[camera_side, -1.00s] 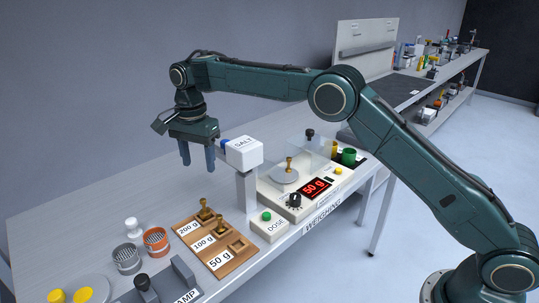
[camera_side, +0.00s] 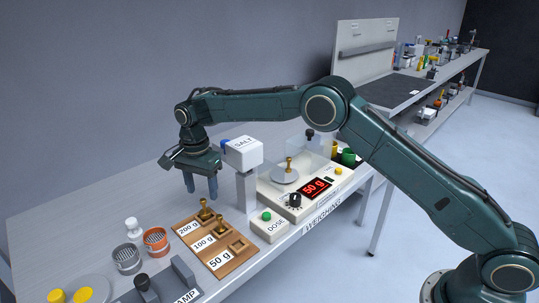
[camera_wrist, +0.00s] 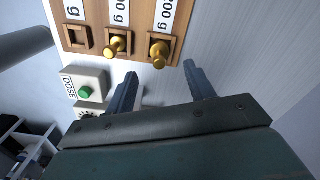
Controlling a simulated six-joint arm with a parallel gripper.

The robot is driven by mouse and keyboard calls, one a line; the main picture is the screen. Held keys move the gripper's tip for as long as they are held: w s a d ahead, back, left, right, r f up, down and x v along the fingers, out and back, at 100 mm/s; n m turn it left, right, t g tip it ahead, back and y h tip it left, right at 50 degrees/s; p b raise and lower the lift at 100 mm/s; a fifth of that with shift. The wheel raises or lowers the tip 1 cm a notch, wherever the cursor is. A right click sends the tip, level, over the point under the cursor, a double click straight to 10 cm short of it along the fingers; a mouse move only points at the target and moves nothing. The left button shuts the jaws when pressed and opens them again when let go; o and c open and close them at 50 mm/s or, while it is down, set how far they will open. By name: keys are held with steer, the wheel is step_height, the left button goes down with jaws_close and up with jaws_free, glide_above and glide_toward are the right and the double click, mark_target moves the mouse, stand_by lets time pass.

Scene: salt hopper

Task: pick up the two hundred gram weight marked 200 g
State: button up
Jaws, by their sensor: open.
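The brass 200 g weight (camera_side: 204,211) stands in the back slot of a wooden weight tray (camera_side: 236,264), beside the label "200 g". It also shows in the wrist view (camera_wrist: 160,54). A smaller brass weight (camera_side: 221,230) stands in the "100 g" slot, and the "50 g" slot is empty. My gripper (camera_side: 201,196) is open, with nothing between its fingers. In the side view it hangs behind the tray and above the 200 g weight. In the wrist view its fingertips (camera_wrist: 161,70) spread to either side of the 200 g weight, with a gap to it.
The salt hopper (camera_side: 244,154) on its post stands right of my gripper. The scale (camera_side: 285,178) holds a small brass weight and its display reads "50 g". The green DOSE button (camera_side: 267,216) sits right of the tray. Sieves (camera_side: 156,240) stand left of the tray.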

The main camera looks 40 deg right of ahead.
mark_target(203, 200)
steer(key=shift+f, duration=0.25)
steer(key=shift+f, duration=0.1)
steer(key=shift+a+f, duration=0.15)
steer(key=shift+f, duration=2.35)
jaws_close()
steer(key=shift+r, duration=0.1)
step_height(203, 200, up, 20)
